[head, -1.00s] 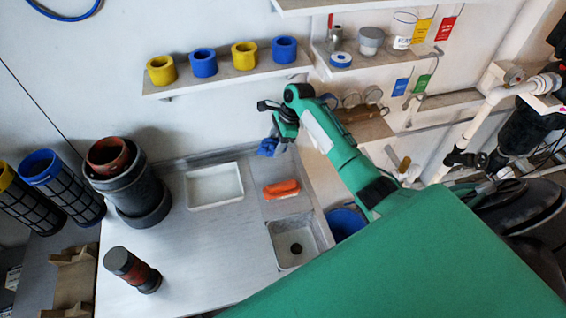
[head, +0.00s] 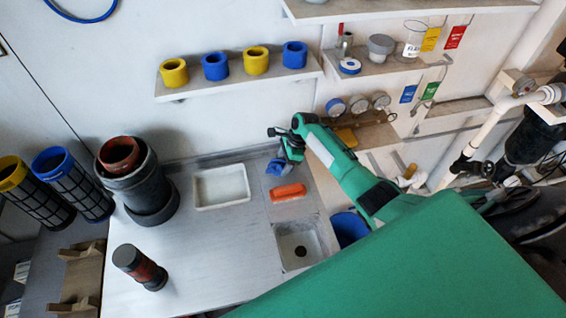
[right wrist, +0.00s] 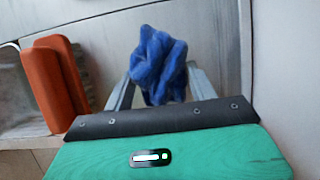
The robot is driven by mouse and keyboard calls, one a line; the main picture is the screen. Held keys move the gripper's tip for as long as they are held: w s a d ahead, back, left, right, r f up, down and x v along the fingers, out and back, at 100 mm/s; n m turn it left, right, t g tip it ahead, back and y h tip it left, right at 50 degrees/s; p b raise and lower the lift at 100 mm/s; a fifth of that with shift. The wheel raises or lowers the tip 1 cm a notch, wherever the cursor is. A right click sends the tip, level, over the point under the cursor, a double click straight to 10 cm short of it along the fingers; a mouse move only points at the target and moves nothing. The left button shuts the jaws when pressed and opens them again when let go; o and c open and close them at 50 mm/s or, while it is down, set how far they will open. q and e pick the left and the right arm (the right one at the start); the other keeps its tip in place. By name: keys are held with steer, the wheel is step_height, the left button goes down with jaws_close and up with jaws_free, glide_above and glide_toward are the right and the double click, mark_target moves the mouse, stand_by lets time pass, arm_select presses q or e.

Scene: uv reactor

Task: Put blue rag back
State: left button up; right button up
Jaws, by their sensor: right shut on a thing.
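The blue rag (head: 277,167) is a crumpled cloth at the back of the grey worktop, close to the back right corner. My right gripper (head: 287,160) is shut on it. In the right wrist view the rag (right wrist: 158,62) bulges up between the two fingers of the right gripper (right wrist: 160,88), over the grey counter surface. Whether the rag touches the counter cannot be told. My left gripper is not in view.
An orange block (head: 288,192) lies just in front of the rag, with a white tray (head: 222,204) to its left and a small sink (head: 283,262) nearer. A shelf (head: 235,80) with yellow and blue rings runs above. A blue bucket (head: 350,229) stands right of the counter.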

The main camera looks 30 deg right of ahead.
steer(key=shift+f, duration=0.1)
steer(key=o, duration=1)
steer(key=shift+o, duration=0.2)
steer(key=shift+r, duration=0.2)
steer(key=b+v, duration=0.1)
steer(key=v, duration=1.1)
steer(key=shift+f, duration=0.15)
